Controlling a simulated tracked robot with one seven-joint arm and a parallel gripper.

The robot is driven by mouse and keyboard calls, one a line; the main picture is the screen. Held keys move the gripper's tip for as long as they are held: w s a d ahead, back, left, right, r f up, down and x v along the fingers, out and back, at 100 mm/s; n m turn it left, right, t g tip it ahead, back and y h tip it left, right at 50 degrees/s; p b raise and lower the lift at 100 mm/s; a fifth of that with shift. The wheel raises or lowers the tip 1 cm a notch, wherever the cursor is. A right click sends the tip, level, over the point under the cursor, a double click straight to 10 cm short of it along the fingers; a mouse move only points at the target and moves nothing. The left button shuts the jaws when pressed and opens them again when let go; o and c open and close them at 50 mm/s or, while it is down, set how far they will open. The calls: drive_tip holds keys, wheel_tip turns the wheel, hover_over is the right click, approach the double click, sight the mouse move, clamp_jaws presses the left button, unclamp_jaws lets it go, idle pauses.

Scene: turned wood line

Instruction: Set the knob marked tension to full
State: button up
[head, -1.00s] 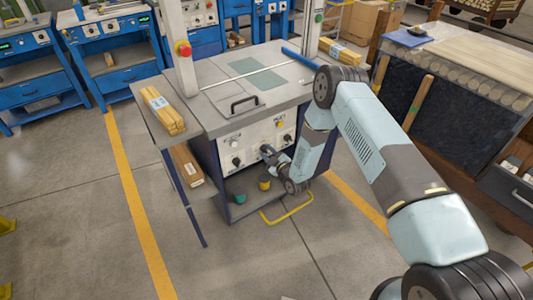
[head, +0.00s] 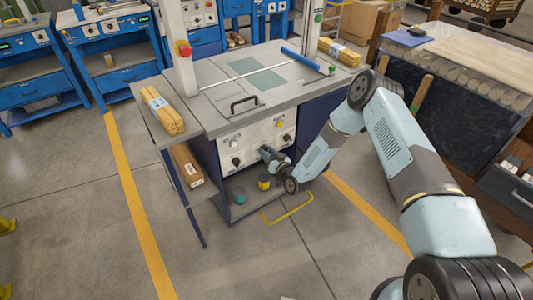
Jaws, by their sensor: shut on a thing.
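The machine's white control panel (head: 256,143) faces me below the grey tabletop and carries several knobs. One black knob (head: 236,161) shows at its lower left and another (head: 286,138) at its right. A yellow knob (head: 280,124) and a pale knob (head: 234,143) sit higher. The labels are too small to read, so I cannot tell which is marked tension. My gripper (head: 266,152) is at the lower middle of the panel, shut on a knob there. That knob and its pointer are hidden by the gripper.
A teal pot (head: 239,196) and a yellow pot (head: 264,182) stand on the lower shelf. A side shelf at left holds bundled wood (head: 163,110).

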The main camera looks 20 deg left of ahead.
drive_tip(key=shift+w+d+f+m, duration=0.1)
drive_tip(key=shift+w+d+m, duration=0.05)
drive_tip(key=shift+m, duration=1.65)
drive_tip(key=shift+w+d+m, duration=0.1)
drive_tip(key=shift+m, duration=1.7)
drive_tip(key=o, duration=1)
drive_tip(key=shift+s+a, duration=0.1)
drive_tip(key=shift+o, duration=0.2)
drive_tip(key=v, duration=1.3)
drive_tip(key=shift+s+d, duration=0.25)
